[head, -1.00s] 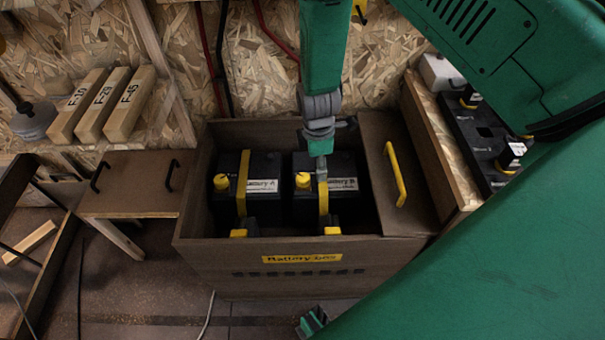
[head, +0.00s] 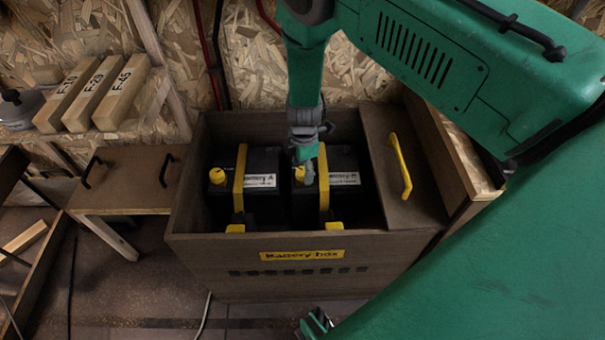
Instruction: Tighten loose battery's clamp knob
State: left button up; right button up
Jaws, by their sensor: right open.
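Battery A (head: 258,195) and battery B (head: 342,195) stand side by side in the brown battery box (head: 300,275). Each is black with a white label, a yellow strap over it and yellow pieces at its front. A yellow knob (head: 217,176) shows on battery A's left side. The matching yellow knob (head: 299,174) on battery B is partly covered. My right gripper (head: 307,176) comes down from above and is open around or just beside battery B's knob; I cannot tell whether it touches. I cannot tell which clamp is loose.
A lid panel with a yellow handle (head: 400,167) covers the box's right end. A small bench (head: 135,190) with black handles stands to the left. Several wooden blocks (head: 93,92) sit on a shelf. A chipboard wall closes the back.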

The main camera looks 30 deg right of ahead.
jog(key=shift+f, duration=0.85)
jog(key=c, duration=1.1)
jog(key=shift+c, duration=0.2)
